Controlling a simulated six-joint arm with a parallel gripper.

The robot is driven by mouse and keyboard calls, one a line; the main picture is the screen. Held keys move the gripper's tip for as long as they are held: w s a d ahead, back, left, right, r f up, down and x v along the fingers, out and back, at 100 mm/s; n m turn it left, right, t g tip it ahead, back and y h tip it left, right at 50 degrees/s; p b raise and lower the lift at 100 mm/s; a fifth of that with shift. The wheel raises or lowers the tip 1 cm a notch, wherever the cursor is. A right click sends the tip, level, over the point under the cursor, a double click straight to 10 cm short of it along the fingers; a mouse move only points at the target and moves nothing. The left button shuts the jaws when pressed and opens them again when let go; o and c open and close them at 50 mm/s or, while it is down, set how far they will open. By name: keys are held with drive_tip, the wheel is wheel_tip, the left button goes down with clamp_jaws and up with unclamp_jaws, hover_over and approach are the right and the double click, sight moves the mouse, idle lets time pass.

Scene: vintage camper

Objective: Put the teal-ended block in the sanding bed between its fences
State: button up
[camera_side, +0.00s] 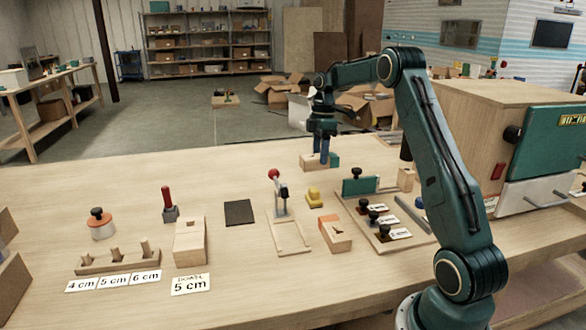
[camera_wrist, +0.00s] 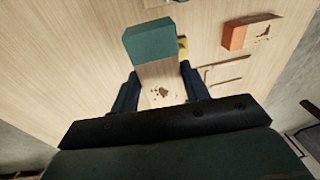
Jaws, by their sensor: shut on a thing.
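The teal-ended block, pale wood with one teal end, is in the side view (camera_side: 310,164) at the far middle of the bench. In the wrist view it (camera_wrist: 148,43) points away from my gripper, with dark marks on its wood face. My gripper (camera_side: 322,156) is shut on its wooden part, with one finger on each side. I cannot tell whether the block touches the bench. A pale frame with thin raised rails (camera_side: 292,250), which looks like the sanding bed, lies nearer the camera, empty between its rails. A red-knobbed lever (camera_side: 273,175) stands at its far end.
An orange-ended block (camera_side: 335,233) lies right of the frame, with a small yellow piece (camera_side: 314,197) behind it. A board with black-knobbed pieces (camera_side: 385,230) is further right. A dark square pad (camera_side: 240,212) lies left. The bench left of my gripper is clear.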

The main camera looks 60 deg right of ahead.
drive_tip(key=a+r, duration=0.3)
drive_tip(key=a, duration=0.9)
drive_tip(key=a+r, duration=0.2)
drive_tip(key=a, duration=0.9)
drive_tip(key=shift+s+a+f+n+g+h, duration=0.15)
drive_tip(key=shift+s+a+f+n+h, duration=0.15)
drive_tip(key=shift+s+a+f+n, duration=2.1)
drive_tip(key=shift+s+a+f+n+g+h, duration=0.25)
drive_tip(key=shift+s+a+f+n, duration=0.8)
drive_tip(key=shift+s+a+n, duration=1.5)
drive_tip(key=shift+s+a+f+n+g+h, duration=0.1)
drive_tip(key=shift+s+a+f+n+h, duration=0.25)
drive_tip(key=shift+s+a+f+n, duration=2.2)
drive_tip(key=d+n, duration=0.1)
drive_tip(key=s+d+r+n, duration=0.1)
drive_tip(key=shift+d+r+n, duration=0.15)
drive_tip(key=shift+r+n, duration=0.15)
drive_tip(key=w+d, duration=1.2)
drive_tip(key=shift+w, duration=0.1)
drive_tip(key=shift+d, duration=0.1)
